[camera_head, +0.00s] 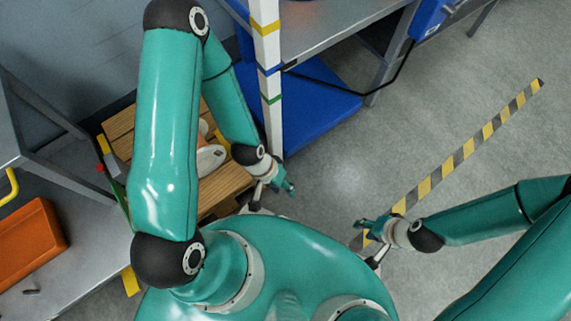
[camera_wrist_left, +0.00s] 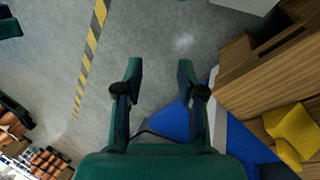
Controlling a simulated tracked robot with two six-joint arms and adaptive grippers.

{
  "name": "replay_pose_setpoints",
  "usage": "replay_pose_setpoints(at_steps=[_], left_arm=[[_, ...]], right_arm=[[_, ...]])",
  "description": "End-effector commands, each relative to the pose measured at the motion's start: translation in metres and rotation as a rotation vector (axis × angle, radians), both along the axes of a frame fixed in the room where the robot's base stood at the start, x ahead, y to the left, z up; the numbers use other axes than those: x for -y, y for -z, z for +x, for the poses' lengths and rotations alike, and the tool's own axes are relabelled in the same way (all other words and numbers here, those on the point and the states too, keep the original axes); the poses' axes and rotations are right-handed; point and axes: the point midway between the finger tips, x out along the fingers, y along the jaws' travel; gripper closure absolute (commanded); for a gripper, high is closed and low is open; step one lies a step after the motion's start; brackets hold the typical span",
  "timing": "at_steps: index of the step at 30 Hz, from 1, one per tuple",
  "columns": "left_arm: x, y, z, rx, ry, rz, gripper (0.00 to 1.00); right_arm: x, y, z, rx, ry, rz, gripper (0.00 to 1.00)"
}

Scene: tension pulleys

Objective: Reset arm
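My left gripper (camera_head: 272,187) hangs at the end of its bent arm, beside a wooden slatted pallet in the head view. In the left wrist view my left gripper (camera_wrist_left: 158,85) has its two fingers apart, with bare floor and nothing held between them. My right gripper (camera_head: 368,231) is at the right of my body in the head view, over the floor near a striped line. It is small there, and its finger opening cannot be made out.
The wooden pallet (camera_head: 228,183) carries a pale object (camera_head: 210,158). A white post (camera_head: 268,85) with coloured bands stands close to my left arm. A blue shelf (camera_head: 318,101) lies behind. An orange bin (camera_head: 28,243) sits at left. Floor on the right is clear.

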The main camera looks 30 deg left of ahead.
Motion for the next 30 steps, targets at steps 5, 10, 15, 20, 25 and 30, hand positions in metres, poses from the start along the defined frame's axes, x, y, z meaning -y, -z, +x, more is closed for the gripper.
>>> replay_pose_setpoints(at_steps=[5,10,15,20,25,30], left_arm=[[0.014,0.002,-0.006,-0.031,-0.085,0.009,0.61],[0.013,0.002,-0.005,-0.029,-0.085,0.008,0.61],[0.013,-0.008,-0.005,-0.028,-0.083,0.009,0.61],[0.012,-0.039,-0.004,-0.028,-0.083,0.009,0.61],[0.012,-0.095,-0.004,-0.028,-0.083,0.009,0.61],[0.012,-0.158,-0.004,-0.027,-0.082,0.009,0.61]], right_arm=[[0.0,0.0,0.0,0.0,0.0,0.0,0.61],[0.0,0.0,0.0,0.0,0.0,0.0,0.61],[0.0,-0.009,0.0,0.0,0.0,0.0,0.61],[0.0,-0.041,0.0,0.0,0.0,0.0,0.61],[0.0,-0.097,0.0,0.0,0.0,0.0,0.61],[0.0,-0.16,0.0,0.001,0.0,0.0,0.61]])
